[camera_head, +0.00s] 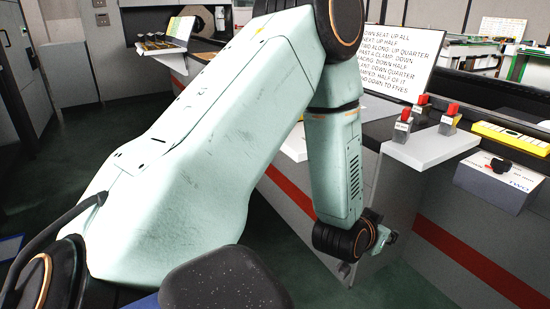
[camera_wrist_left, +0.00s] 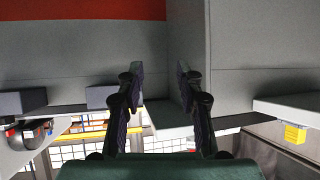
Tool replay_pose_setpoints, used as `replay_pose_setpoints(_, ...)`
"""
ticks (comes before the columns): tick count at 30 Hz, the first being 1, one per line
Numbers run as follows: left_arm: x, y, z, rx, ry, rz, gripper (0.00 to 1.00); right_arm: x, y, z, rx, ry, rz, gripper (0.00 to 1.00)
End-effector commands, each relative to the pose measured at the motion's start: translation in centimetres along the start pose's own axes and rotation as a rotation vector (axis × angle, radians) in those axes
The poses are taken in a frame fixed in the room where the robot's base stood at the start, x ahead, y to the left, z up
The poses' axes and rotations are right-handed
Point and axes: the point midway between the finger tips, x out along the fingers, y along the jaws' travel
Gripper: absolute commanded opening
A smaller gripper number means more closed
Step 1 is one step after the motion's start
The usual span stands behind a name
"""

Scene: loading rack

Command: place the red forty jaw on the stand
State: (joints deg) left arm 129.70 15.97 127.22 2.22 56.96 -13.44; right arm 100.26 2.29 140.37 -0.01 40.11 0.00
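Several small grey pieces with red tops, such as a front one (camera_head: 402,127) and a right one (camera_head: 450,118), stand upright on a white ledge (camera_head: 430,147) in the head view. Their labels are too small to read, so I cannot tell which is the red forty jaw. I cannot identify the stand for certain. My left gripper (camera_head: 369,254) hangs below and left of the ledge, apart from these pieces. In the left wrist view my left gripper (camera_wrist_left: 157,72) has its fingers spread, with nothing between them. My right gripper is not in view.
A grey box (camera_head: 490,188) with a black part on top and a yellow strip (camera_head: 512,137) are right of the ledge. A text board (camera_head: 400,50) stands behind. A grey cabinet front with a red band (camera_head: 462,262) is close to my left gripper.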

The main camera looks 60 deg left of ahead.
Motion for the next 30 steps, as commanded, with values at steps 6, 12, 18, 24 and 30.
replay_pose_setpoints(6, -5.3, 2.6, 18.8, 0.038, -0.466, 0.066, 0.36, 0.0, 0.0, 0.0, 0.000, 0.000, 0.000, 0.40)
replay_pose_setpoints(12, -14.0, 2.9, 30.9, 0.060, -0.833, 0.080, 0.36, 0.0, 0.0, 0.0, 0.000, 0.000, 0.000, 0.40)
replay_pose_setpoints(18, -19.1, 2.7, 35.4, 0.071, -1.008, 0.076, 0.36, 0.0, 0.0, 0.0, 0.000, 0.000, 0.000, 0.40)
replay_pose_setpoints(24, -19.6, 2.6, 35.7, 0.070, -1.024, 0.074, 0.36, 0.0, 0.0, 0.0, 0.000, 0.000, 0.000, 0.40)
replay_pose_setpoints(30, -19.5, 2.6, 35.7, 0.070, -1.021, 0.074, 0.36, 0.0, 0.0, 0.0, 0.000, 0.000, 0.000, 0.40)
